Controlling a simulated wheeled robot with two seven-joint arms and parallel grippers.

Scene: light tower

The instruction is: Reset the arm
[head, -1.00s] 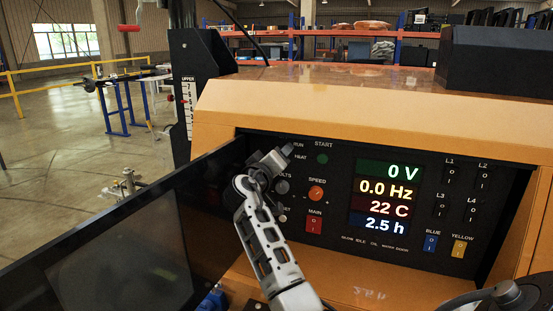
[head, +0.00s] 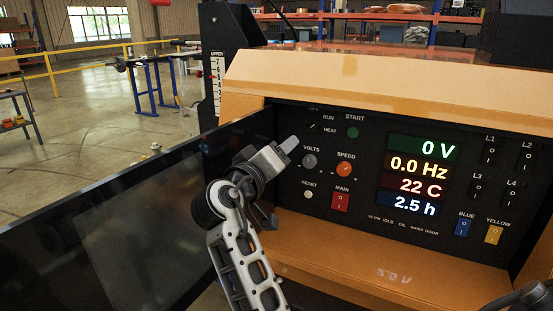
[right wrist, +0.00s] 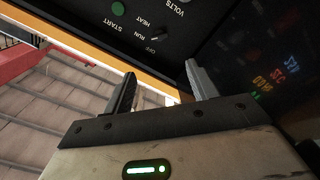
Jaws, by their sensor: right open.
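My right gripper (head: 282,152) is open and empty at the left end of the black control panel (head: 372,205) in the head view, between it and the opened dark door. Its two fingers also show apart in the right wrist view (right wrist: 162,88), with nothing between them. The OFF/HEAT/RUN selector (head: 311,126) and the green START button (head: 352,133) are uncovered. Below them are the VOLTS knob (head: 309,161), orange SPEED knob (head: 344,169), RESET button (head: 308,194) and red MAIN switch (head: 340,202). My left gripper is not in view.
The open door (head: 150,220) stands close left of my right arm. The display (head: 418,178) reads 0 V, 0.0 Hz, 22 C, 2.5 h. An orange ledge (head: 400,270) lies below the panel. Blue (head: 462,228) and yellow (head: 494,234) switches sit at lower right.

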